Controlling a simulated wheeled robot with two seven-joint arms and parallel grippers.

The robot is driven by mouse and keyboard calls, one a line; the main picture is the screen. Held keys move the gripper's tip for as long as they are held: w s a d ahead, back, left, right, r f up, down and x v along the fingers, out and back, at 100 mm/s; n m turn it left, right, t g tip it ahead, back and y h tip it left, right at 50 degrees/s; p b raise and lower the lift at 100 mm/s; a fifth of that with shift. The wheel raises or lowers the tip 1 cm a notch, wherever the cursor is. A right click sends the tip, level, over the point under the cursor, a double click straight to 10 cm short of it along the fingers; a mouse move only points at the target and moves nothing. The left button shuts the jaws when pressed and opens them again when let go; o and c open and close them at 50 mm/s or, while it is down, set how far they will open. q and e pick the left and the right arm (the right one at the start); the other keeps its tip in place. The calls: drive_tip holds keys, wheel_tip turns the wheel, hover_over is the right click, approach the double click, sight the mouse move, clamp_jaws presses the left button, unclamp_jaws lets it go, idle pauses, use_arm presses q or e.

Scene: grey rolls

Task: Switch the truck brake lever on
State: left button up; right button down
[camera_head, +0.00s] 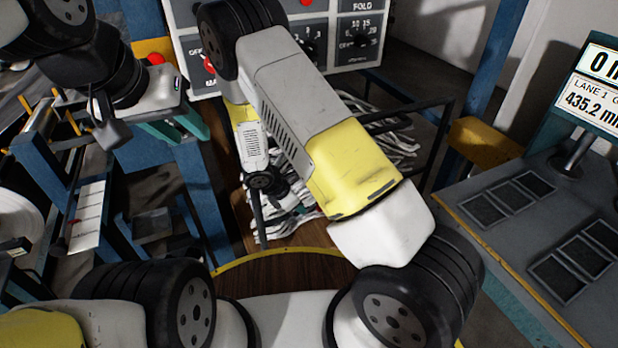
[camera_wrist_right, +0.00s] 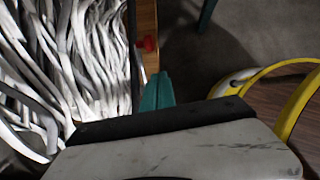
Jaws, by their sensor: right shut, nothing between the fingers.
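I cannot pick out the truck brake lever with certainty. A small red piece (camera_wrist_right: 148,44) sits on an orange-brown edge in the right wrist view, just ahead of my right gripper; whether it belongs to the lever is unclear. My right gripper (camera_wrist_right: 157,88) shows two teal fingers pressed together with nothing between them, below and slightly right of the red piece and apart from it in the picture. In the head view, my right arm's own links mostly cover that hand. My left gripper (camera_head: 175,128) hangs at the upper left, teal fingers spread and empty.
A grey control panel (camera_head: 345,42) with knobs and red buttons stands at the back. White strips (camera_wrist_right: 75,60) fill a dark-framed rack beside my right gripper. A grey console (camera_head: 510,235) with a display is at the right. A blue frame (camera_head: 50,170) holds rolls at the left.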

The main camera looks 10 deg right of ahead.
drive_tip(key=shift+s+a, duration=0.55)
drive_tip(key=shift+a, duration=0.4)
drive_tip(key=shift+s+a, duration=0.55)
drive_tip(key=shift+a, duration=0.35)
